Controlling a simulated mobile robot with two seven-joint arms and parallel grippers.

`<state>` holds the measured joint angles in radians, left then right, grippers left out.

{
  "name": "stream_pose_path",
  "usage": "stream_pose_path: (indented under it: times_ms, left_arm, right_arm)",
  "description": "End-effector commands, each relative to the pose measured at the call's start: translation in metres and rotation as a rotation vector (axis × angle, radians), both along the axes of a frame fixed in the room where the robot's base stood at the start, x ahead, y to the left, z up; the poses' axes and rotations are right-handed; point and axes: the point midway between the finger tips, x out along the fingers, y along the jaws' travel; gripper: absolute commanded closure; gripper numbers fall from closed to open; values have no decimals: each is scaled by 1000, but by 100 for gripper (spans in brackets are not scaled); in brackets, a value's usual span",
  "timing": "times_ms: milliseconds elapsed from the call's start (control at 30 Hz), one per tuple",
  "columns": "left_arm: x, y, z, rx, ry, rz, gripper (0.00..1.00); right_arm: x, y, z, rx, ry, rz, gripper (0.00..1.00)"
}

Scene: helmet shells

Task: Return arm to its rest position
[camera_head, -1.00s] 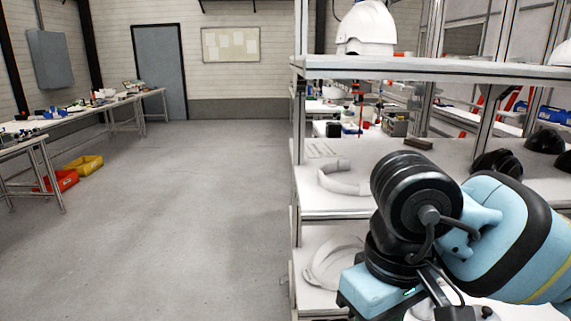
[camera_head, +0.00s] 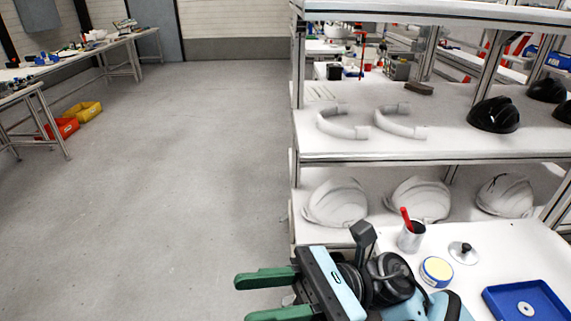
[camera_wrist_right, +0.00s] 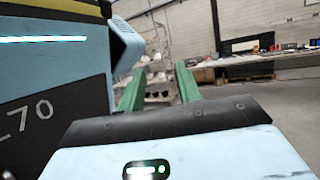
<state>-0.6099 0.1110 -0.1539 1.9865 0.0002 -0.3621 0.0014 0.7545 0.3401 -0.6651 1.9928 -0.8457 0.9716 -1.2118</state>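My right arm comes in at the bottom of the head view, low beside the shelf and the white worktop. Its gripper (camera_head: 258,296) points left over the bare floor. The two green fingers are spread apart with nothing between them. The same gripper shows in the right wrist view (camera_wrist_right: 160,88), with a clear gap between its fingers. My left arm and gripper are not in view.
A shelf rack (camera_head: 400,153) holds curved white parts (camera_head: 342,123), black shells (camera_head: 494,115) and white helmet shells (camera_head: 338,203). On the worktop (camera_head: 500,250) are a cup (camera_head: 411,238), a round tin (camera_head: 437,271) and a blue tray (camera_head: 526,301).

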Motion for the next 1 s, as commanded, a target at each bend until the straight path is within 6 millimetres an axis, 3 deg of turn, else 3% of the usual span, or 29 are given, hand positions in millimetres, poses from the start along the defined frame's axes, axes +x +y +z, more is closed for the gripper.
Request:
stream_pose_path:
  times_ms: [133, 267, 400, 567, 667, 767, 900, 1000]
  left_arm:
    - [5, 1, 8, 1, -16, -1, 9]
    - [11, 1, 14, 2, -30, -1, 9]
    - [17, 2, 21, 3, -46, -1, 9]
    - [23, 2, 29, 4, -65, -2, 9]
    - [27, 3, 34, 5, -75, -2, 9]
    - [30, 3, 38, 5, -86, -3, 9]
    - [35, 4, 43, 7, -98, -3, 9]
    - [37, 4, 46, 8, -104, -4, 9]
  right_arm:
    - [28, -15, -6, 105, 446, -81, 66]
    - [54, -36, -29, 210, 840, -136, 66]
    - [75, -66, -73, 342, 1263, -183, 66]
    - [79, -104, -144, 528, 1734, -229, 66]
    - [67, -130, -196, 671, 2018, -256, 66]
    - [42, -155, -250, 836, 2286, -285, 66]
    - [-8, -184, -314, 1086, 2594, -325, 66]
    - [-48, -200, -350, 1262, 2759, -356, 66]
